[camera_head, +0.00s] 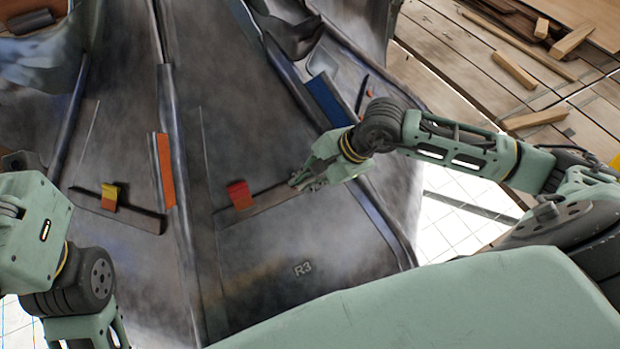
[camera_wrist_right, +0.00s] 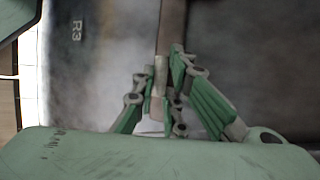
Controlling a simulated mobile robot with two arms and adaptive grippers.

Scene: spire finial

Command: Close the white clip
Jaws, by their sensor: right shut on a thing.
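My right gripper (camera_head: 302,182) is at the right end of a brownish strip (camera_head: 262,204) on the grey metal panel. In the right wrist view my right gripper (camera_wrist_right: 160,80) has its green fingers close together around a small pale piece (camera_wrist_right: 160,70), which looks like the white clip. The clip lies over the strip (camera_wrist_right: 172,24), and the fingers partly cover it. Whether the clip is fully closed cannot be told. In the head view the gripper hides most of it. My left arm shows at the lower left, but its gripper is not in view.
A yellow and orange tab (camera_head: 110,196) is on another dark strip (camera_head: 135,217) farther left. Raised ribs cross the panel. The area around the R3 mark (camera_head: 302,269) is clear. Wood blocks (camera_head: 513,70) lie at the upper right.

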